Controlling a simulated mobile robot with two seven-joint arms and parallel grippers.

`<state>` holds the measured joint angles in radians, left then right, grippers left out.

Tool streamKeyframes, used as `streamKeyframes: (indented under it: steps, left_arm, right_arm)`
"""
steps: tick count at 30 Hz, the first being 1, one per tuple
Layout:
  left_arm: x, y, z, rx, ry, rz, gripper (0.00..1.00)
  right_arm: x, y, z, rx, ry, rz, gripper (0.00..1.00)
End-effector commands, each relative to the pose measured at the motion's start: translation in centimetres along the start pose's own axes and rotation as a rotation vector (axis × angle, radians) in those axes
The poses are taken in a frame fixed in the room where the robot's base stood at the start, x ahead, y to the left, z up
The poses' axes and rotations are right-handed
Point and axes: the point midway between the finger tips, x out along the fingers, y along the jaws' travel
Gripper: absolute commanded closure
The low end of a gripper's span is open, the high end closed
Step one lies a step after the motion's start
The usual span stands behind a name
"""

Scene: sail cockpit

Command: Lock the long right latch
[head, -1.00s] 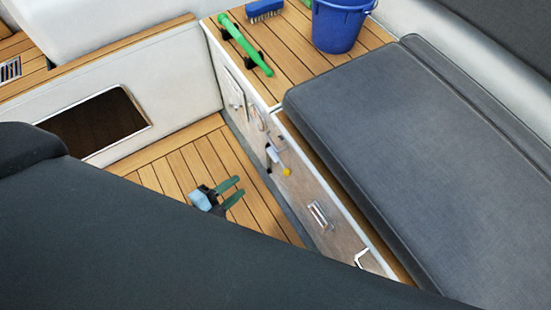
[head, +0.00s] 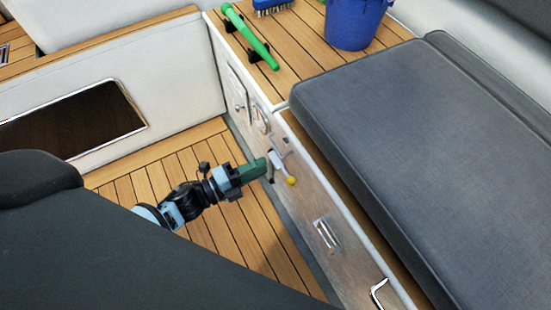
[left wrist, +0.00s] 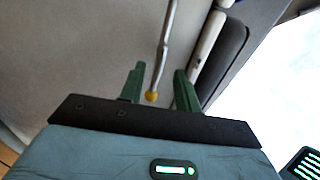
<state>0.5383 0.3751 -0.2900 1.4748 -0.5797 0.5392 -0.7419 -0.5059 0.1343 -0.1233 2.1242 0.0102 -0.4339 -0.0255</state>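A slim metal lever with a yellow knob (head: 291,181), which looks like the long latch, is on the side panel under the seat. It hangs slanted, with its white-grey upper part at the panel. My left gripper (head: 262,168) has its green fingers just left of the lever, close to the panel. In the left wrist view the fingers of my left gripper (left wrist: 158,76) are apart, and the yellow knob (left wrist: 152,96) with the lever's rod appears between them. I cannot tell whether either finger touches it. My right gripper is not in view.
Other fittings are on the panel: two small plates with handles (head: 260,118), a metal handle (head: 327,235) and a bracket (head: 379,293). A grey cushion (head: 400,150) lies above. A blue bucket (head: 355,20) and a green handle (head: 250,37) are on the wooden top.

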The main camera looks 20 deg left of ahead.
Motion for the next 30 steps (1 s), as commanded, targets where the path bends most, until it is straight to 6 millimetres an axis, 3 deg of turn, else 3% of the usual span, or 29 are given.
streamKeyframes:
  steps: [9, 22, 30]
  left_arm:
    - [4.5, 0.1, 0.0, -0.001, 0.0, -0.001, 0.67]
    - [5.5, 0.1, 0.0, -0.002, -0.001, 0.001, 0.67]
    - [5.5, 0.1, 0.0, -0.002, -0.001, 0.001, 1.0]
  right_arm:
    - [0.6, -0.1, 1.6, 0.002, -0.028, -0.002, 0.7]
    - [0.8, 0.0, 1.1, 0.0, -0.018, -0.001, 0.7]
    - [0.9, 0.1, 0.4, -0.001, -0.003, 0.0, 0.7]
